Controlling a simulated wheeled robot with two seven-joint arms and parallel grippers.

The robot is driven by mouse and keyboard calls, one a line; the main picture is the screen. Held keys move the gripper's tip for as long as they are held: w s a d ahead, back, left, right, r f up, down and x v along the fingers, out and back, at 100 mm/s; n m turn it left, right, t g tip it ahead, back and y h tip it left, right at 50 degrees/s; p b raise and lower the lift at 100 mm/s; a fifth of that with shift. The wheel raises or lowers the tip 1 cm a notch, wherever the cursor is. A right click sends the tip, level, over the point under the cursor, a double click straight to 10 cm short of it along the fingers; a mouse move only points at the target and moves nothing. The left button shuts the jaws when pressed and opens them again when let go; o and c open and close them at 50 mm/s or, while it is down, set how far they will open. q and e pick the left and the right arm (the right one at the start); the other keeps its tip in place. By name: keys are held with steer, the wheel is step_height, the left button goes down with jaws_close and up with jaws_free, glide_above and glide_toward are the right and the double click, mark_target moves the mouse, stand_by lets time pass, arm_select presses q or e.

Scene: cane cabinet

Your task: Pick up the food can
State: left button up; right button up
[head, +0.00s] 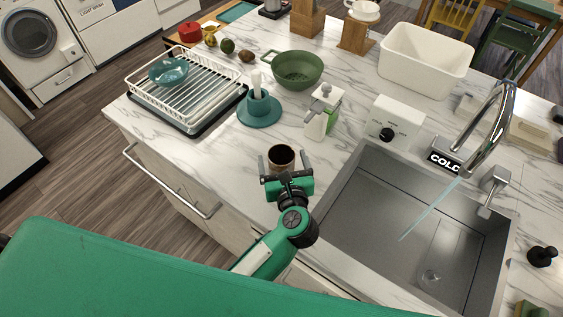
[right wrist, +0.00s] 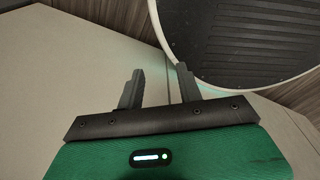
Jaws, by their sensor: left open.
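The food can (head: 281,156) stands upright on the marble counter in the head view, near its front edge and left of the sink. My right gripper (right wrist: 160,90) is open and empty in the right wrist view, away from the counter.
The steel sink (head: 345,215) lies right of the can, with water running from the faucet (head: 495,125). Behind stand a soap dispenser (head: 322,110), a teal brush holder (head: 259,108), a green colander (head: 297,70) and a dish rack (head: 185,92). Bare counter lies left of the can.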

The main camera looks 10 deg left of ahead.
arm_select(q)
steer(key=shift+p+x, duration=0.3)
steer(key=shift+x, duration=0.9)
steer(key=c, duration=1.3)
steer(key=shift+r, duration=0.2)
